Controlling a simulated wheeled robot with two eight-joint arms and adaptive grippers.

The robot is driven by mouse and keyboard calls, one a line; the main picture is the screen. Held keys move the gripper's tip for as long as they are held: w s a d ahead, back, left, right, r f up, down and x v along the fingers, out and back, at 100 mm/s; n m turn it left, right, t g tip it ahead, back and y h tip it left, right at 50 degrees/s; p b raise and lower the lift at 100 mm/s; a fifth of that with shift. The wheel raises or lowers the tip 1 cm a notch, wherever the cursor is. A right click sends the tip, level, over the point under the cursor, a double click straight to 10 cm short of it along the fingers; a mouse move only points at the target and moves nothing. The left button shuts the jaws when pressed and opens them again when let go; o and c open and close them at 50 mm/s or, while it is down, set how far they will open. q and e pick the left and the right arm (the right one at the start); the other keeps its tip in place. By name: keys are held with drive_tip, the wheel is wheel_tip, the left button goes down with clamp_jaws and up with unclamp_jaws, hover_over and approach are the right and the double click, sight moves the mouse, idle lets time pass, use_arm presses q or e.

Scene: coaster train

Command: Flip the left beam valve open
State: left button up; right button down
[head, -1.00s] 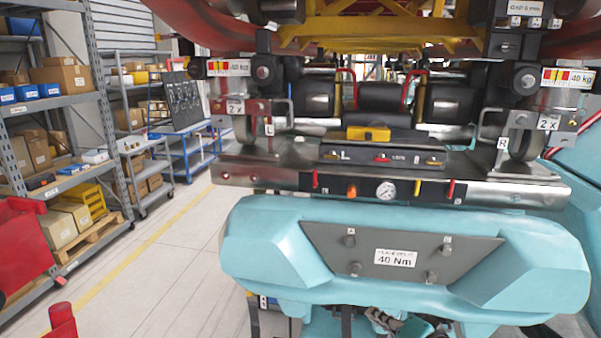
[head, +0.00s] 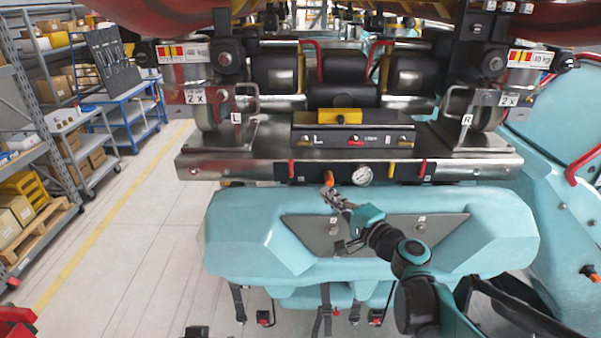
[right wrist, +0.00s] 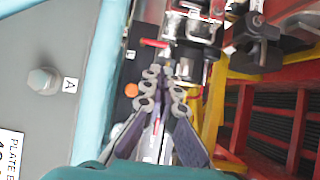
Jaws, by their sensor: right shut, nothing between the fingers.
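The left beam valve (head: 291,168) is a small red lever near the left end of the dark panel on the metal beam. It looks upright in the head view. It also shows in the right wrist view (right wrist: 153,43), beyond my fingertips. My right gripper (head: 327,191) is shut and empty, just below the orange knob and to the lower right of the lever, apart from the lever. In the right wrist view my right gripper (right wrist: 164,76) has its fingers close together, pointing along the panel. My left gripper is not in view.
An orange knob (head: 330,179), a pressure gauge (head: 363,176), a yellow lever (head: 391,170) and another red lever (head: 423,169) share the panel. A teal body with a grey bolted plate (head: 378,234) sits below. Open floor lies left.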

sight(292, 166)
drive_tip(key=p+x, duration=0.1)
drive_tip(key=x, duration=1.3)
